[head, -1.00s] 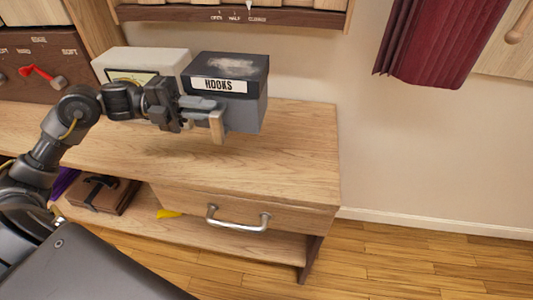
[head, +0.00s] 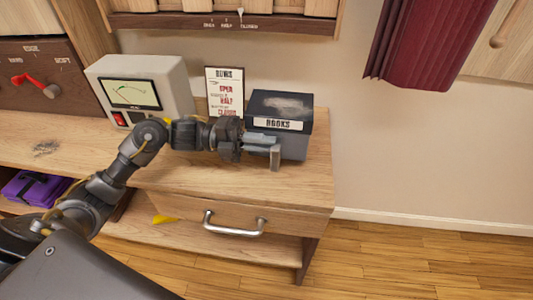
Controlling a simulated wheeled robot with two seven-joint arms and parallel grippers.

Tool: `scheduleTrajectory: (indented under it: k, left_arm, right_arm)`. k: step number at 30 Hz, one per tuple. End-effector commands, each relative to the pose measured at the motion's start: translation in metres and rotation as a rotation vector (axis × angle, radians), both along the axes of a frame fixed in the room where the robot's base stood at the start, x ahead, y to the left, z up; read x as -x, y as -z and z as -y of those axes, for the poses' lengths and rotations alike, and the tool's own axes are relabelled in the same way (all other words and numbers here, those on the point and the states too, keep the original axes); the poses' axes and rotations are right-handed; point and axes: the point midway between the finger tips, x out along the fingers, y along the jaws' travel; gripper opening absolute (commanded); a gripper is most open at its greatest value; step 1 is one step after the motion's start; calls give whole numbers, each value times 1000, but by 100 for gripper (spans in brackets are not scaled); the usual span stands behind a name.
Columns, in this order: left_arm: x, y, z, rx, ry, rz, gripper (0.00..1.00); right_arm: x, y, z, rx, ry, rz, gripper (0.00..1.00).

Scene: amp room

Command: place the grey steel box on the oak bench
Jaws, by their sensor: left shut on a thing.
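Part of the box's front is hidden by the gripper. The box looks upright and close to the bench top; I cannot tell whether its base touches. My right gripper is not in view.
A cream meter box (head: 175,80) stands left of the box. A printed card (head: 224,90) stands behind my gripper. A drawer with a metal handle (head: 235,228) is below the bench top. A dark red curtain (head: 425,45) hangs at the upper right. Bare bench lies in front.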

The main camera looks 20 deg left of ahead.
Motion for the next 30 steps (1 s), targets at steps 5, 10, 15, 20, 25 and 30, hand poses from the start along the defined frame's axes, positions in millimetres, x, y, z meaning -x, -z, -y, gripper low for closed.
scheduleTrajectory:
  k: [5,10,15,20,25,30]
  left_arm:
    - [-3,22,6,3,-1,-3,0]
    - [-3,36,6,3,1,1,0]
    - [-3,37,6,2,1,3,0]
    - [-3,38,6,2,1,3,0]
    - [-3,39,6,0,1,-1,25]
    - [-3,39,6,0,1,-1,32]
  right_arm:
    - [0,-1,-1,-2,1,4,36]
    - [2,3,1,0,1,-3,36]
    - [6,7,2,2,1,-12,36]
    - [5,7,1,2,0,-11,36]
    - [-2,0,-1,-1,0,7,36]
    - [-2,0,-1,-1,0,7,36]
